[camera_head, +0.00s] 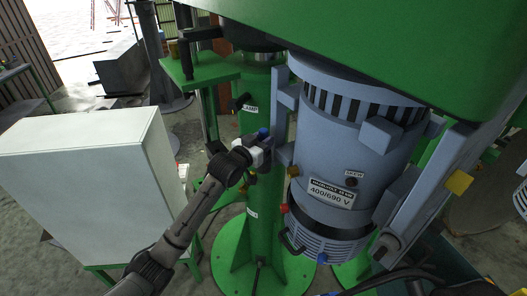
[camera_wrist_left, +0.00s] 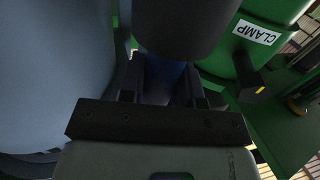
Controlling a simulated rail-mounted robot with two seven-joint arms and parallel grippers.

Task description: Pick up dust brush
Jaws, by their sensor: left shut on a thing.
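My left gripper (camera_head: 262,145) is in the middle of the head view, in front of the green column and just left of the blue-grey motor. It is shut on a small dark and blue thing, which I take to be the dust brush (camera_head: 264,132). In the left wrist view the gripper (camera_wrist_left: 162,95) has its fingers close together around a dark blue part, with a dark grey block (camera_wrist_left: 185,25) just beyond them. The fingers and shadow hide most of the held thing, and its bristles cannot be made out. My right gripper is not in view.
The blue-grey motor (camera_head: 335,150) stands close on the right. The green column (camera_head: 259,195) with a CLAMP label is right behind the gripper. A white cabinet (camera_head: 75,180) stands at the left. A green housing (camera_head: 400,40) overhangs the top right. Open floor shows between cabinet and column.

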